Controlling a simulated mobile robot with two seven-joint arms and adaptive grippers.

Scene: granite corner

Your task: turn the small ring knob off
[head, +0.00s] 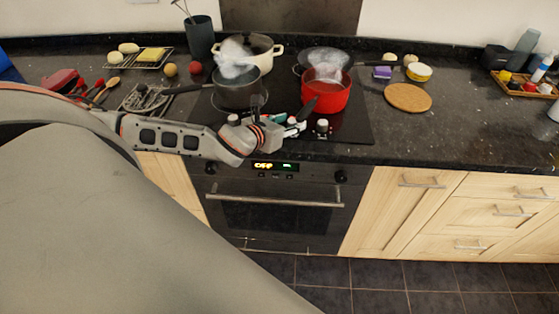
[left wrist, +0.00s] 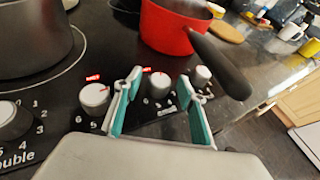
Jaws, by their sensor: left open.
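A row of pale round knobs runs along the front of the black hob. In the left wrist view, one knob (left wrist: 158,85) shows between my finger pads, with red marks near it. I cannot read its label, so I cannot tell which is the small ring knob. My left gripper (head: 297,124), also in the left wrist view (left wrist: 160,80), is open and empty above the knob row. Contact with the knob cannot be told. My right gripper is not in view.
A steaming red pot (head: 330,96) stands just behind the knobs; its dark handle (left wrist: 220,65) reaches forward near my right finger. A dark steaming pot (head: 238,92) and a cream pot (head: 262,48) are on the hob. A cork mat (head: 408,97) lies to the right.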

